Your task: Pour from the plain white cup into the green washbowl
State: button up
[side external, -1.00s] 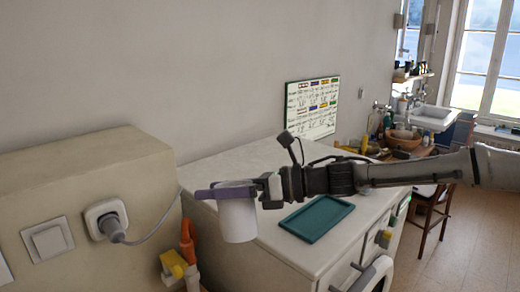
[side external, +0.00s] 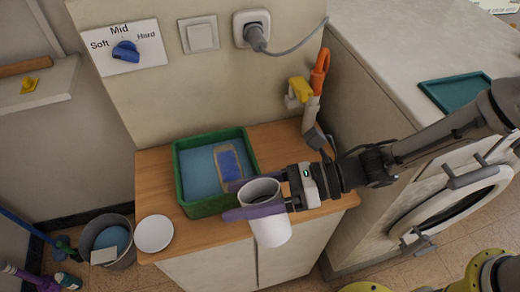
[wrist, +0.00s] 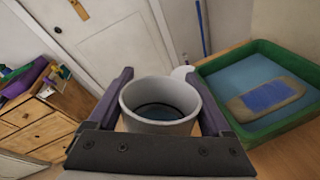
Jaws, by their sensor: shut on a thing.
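The plain white cup (side external: 270,228) is held in my gripper (side external: 256,208), whose purple fingers are shut on its sides. The cup looks close to upright, and in the wrist view the cup (wrist: 160,93) has dark bluish contents low inside. The green washbowl (side external: 179,162) is a rectangular tub on the wooden counter, holding blue water and a tan and blue flat object (side external: 230,163). The cup is in front of and to the right of the washbowl in the side view, not over it. In the wrist view the washbowl (wrist: 285,134) is to the right of the cup.
A white round plate or lid (side external: 154,233) lies on the counter (side external: 292,136) left of the washbowl. A grey bucket (side external: 108,240) is on the floor at the left.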

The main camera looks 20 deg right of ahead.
jog(key=shift+s+a+f, duration=0.15)
jog(key=shift+a+f, duration=0.1)
jog(key=shift+f, duration=0.1)
jog(key=w+a+f, duration=0.2)
jog(key=w, duration=0.5)
jog(key=shift+w+a+m+g, duration=0.15)
jog(key=shift+m+g, duration=0.15)
jog(key=shift+w+a+f, duration=0.15)
jog(key=shift+w, duration=0.4)
jog(key=shift+w+a+f, duration=0.1)
jog(key=shift+w, duration=0.4)
jog(key=shift+w+r+m+g+h, duration=0.1)
jog(key=shift+r+m+g+h, duration=0.1)
jog(key=shift+m+g+h, duration=0.4)
jog(key=shift+w+r+m+g+h, duration=0.1)
jog(key=shift+r+m+g+h, duration=0.15)
jog(key=shift+m, duration=0.55)
dwell(1.5)
jog(key=shift+w+a+r+m+g+h, duration=0.1)
jog(key=shift+m+g+h, duration=0.25)
jog(key=shift+m+g, duration=0.2)
jog(key=shift+w+a+r+m+g+h, duration=0.1)
jog(key=shift+m+g+h, duration=0.25)
jog(key=shift+m, duration=0.2)
dwell(1.6)
